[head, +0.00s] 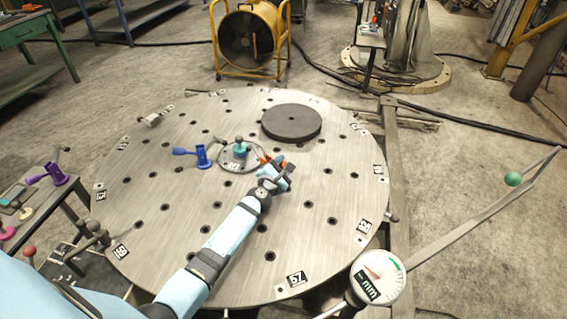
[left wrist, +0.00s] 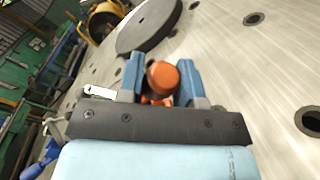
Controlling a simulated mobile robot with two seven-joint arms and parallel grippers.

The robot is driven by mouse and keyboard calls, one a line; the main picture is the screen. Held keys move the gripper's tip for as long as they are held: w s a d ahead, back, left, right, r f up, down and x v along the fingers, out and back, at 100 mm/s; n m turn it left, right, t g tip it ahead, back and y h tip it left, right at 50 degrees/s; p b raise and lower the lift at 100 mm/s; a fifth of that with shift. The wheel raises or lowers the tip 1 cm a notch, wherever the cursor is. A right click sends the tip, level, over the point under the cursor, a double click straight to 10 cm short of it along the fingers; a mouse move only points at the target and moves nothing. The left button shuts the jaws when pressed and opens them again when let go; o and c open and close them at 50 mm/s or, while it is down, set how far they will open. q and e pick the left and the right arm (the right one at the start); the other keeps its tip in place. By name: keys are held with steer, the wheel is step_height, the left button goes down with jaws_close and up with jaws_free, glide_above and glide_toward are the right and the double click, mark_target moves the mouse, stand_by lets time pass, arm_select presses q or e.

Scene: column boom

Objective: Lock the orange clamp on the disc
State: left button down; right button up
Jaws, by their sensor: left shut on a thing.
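The orange clamp (head: 265,159) shows only in part at the edge of a small grey plate on the round metal table (head: 180,232), mostly hidden by my gripper. My left gripper (head: 276,170) reaches it from the front. In the left wrist view its rounded orange end (left wrist: 163,77) sits between the two blue fingers of my left gripper (left wrist: 160,70), which are shut on it. I cannot tell whether the clamp is locked. A dark flat disc (head: 292,121) lies behind on the table and also shows in the wrist view (left wrist: 150,27). My right gripper is not in view.
A teal piece with a round knob (head: 239,149) stands on the small plate, left of my gripper. A blue clamp (head: 202,156) is farther left. A dial gauge (head: 379,277) stands at the front right. The table's right side is mostly clear.

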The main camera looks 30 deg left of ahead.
mark_target(265, 156)
arm_select(q)
steer(key=r+p, duration=0.1)
steer(key=r+n+p, duration=0.1)
steer(key=shift+w+a+n+g+p, duration=0.1)
steer(key=shift+a+n+g+p, duration=0.2)
steer(key=shift+a+p, duration=0.05)
steer(key=n+p, duration=0.1)
steer(key=p, duration=0.1)
steer(key=a+r+n+p, duration=0.1)
steer(key=p, duration=0.1)
steer(key=a+n+g+h+p, duration=0.1)
steer(key=p, duration=0.1)
steer(key=shift+w+a+r, duration=0.2)
steer(key=shift+w, duration=0.1)
steer(key=shift+w+a+n+p, duration=0.1)
steer(key=shift+a+n+p, duration=0.2)
steer(key=shift+n+p, duration=0.3)
steer(key=shift+f, duration=0.1)
steer(key=c, duration=0.9)
jaws_free()
steer(key=shift+o, duration=0.6)
